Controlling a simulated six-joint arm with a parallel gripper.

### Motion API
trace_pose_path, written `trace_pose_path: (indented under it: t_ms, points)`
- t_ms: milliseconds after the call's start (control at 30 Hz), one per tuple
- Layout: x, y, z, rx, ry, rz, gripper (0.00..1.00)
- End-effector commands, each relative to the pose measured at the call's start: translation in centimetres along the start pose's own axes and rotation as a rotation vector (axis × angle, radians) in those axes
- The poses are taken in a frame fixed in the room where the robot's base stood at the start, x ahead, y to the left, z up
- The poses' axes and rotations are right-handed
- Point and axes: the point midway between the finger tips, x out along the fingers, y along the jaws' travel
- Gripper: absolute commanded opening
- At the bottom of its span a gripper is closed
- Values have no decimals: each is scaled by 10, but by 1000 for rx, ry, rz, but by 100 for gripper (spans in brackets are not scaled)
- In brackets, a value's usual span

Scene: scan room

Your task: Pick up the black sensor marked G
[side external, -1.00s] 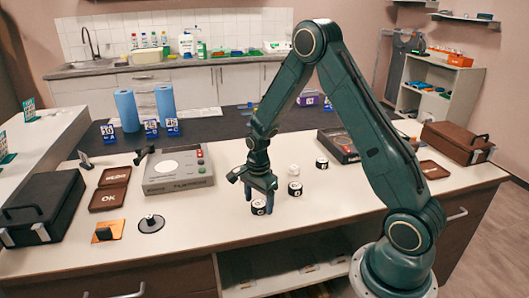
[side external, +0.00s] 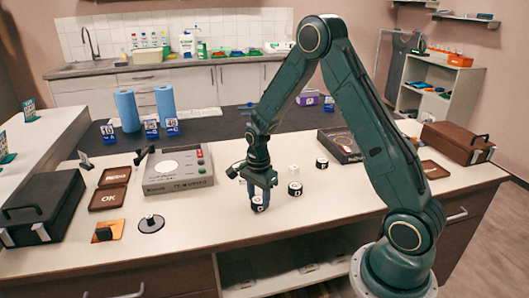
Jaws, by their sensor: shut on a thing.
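My gripper (side external: 259,193) points straight down at the middle of the white bench. It is shut on a small black cylindrical sensor (side external: 259,206) with a white label; the letter is too small to read. The sensor appears to be at the bench surface. A second black sensor (side external: 295,189) with a white label stands just to the right, with a white cylinder (side external: 294,171) behind it. A third black sensor (side external: 322,163) stands farther back to the right. I cannot tell which sensor is marked G.
A grey test device (side external: 178,171) with a round white plate stands left of the gripper. Brown trays (side external: 108,198), one marked OK, and a black case (side external: 42,207) lie farther left. A dark box (side external: 340,145) and brown case (side external: 457,142) stand right.

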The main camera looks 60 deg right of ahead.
Motion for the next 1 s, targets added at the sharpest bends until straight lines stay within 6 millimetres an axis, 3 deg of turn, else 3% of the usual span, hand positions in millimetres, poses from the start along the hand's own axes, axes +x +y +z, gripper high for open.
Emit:
trace_pose_path:
  t_ms: [267,700,1000]
  points:
    - [-41,-1,0,0,0,-6,19]
    - [-135,0,0,0,0,-5,19]
    - [-176,0,0,0,0,-2,19]
